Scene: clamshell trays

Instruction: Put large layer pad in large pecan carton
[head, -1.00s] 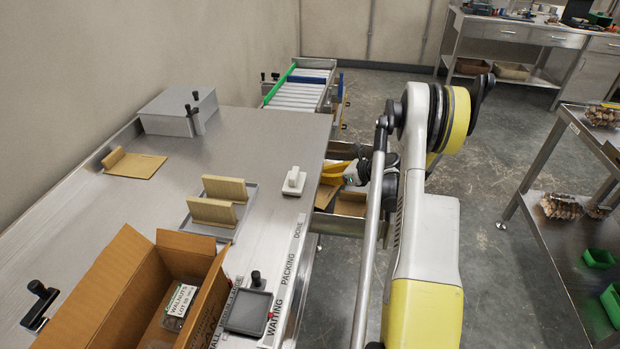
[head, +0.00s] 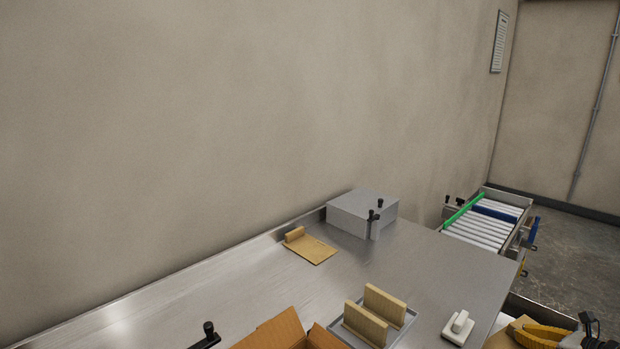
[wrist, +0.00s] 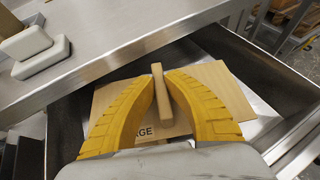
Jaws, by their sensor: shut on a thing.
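In the wrist view my gripper (wrist: 161,82) has its two yellow fingers closed on the upright tab of a flat tan pad (wrist: 210,78). Printed letters ending in "GE" show on the pad, so it looks like the large layer pad. The pad is at a dark-walled drawer or bay beside the steel table; whether it is lifted off the bottom I cannot tell. In the head view my gripper (head: 548,332) is at the lower right edge, partly cut off. An open cardboard carton (head: 272,336) shows only its flaps at the bottom edge; its label and inside are hidden.
On the steel table (head: 240,290) stand a grey box (head: 362,212), a tan pad with a tab (head: 310,250), a grey tray (head: 408,322) with two upright tan pieces, and a white block (head: 458,326). A roller conveyor (head: 485,227) is beyond. The table's middle is clear.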

